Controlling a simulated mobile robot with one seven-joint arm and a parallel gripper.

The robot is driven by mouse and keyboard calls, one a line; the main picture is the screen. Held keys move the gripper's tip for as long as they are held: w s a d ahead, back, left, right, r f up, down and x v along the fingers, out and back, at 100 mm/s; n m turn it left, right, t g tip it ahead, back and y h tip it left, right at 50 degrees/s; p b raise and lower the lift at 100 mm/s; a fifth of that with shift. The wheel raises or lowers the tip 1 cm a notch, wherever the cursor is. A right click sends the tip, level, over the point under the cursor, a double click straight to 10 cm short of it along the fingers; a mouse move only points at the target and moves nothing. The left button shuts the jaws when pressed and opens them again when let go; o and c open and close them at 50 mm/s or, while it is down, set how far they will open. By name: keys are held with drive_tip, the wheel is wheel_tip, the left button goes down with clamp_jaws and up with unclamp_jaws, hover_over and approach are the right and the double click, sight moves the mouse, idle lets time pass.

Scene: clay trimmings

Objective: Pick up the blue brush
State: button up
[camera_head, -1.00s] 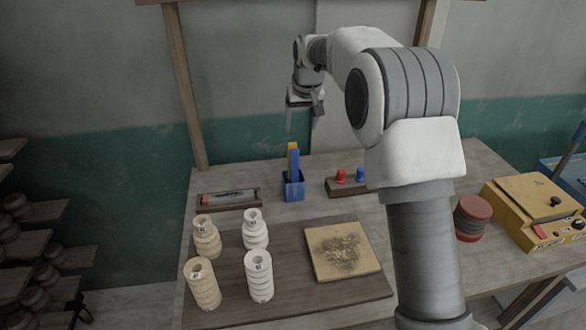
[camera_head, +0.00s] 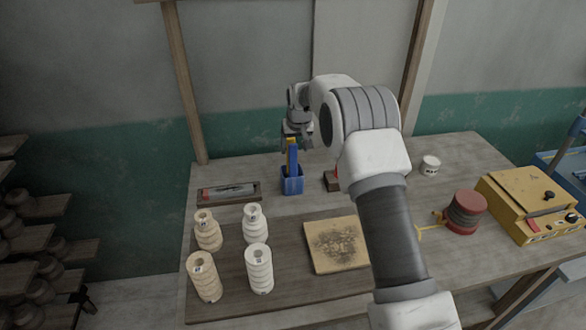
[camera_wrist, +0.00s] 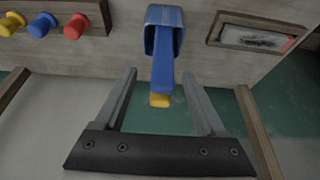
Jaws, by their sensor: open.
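The blue brush (camera_head: 292,158) stands upright in a small blue square holder (camera_head: 292,185) at the back of the table. Its upper end is yellow and its lower part is hidden in the holder. My gripper (camera_head: 297,143) is open and empty at the brush's top end, pointing down. In the wrist view the brush (camera_wrist: 162,75) lies between the two fingers of my gripper (camera_wrist: 159,74), apart from both, with its yellow end (camera_wrist: 159,100) towards the palm. The holder also shows in the wrist view (camera_wrist: 164,17).
A wooden tray (camera_head: 229,200) lies left of the holder. A small rack (camera_head: 331,182) is to the right, with yellow, blue and red knobs (camera_wrist: 75,26) in the wrist view. Several cream clay stacks (camera_head: 258,270) and a tan board (camera_head: 338,262) stand in front.

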sight(293, 169)
drive_tip(key=shift+s+p+x, duration=0.15)
drive_tip(key=shift+p+x, duration=0.1)
drive_tip(key=shift+x, duration=0.8)
drive_tip(key=shift+s+p+x, duration=0.1)
drive_tip(key=shift+p+x, duration=0.1)
drive_tip(key=shift+x, duration=0.8)
drive_tip(key=shift+a+f, duration=0.1)
drive_tip(key=shift+a, duration=0.05)
clamp_jaws()
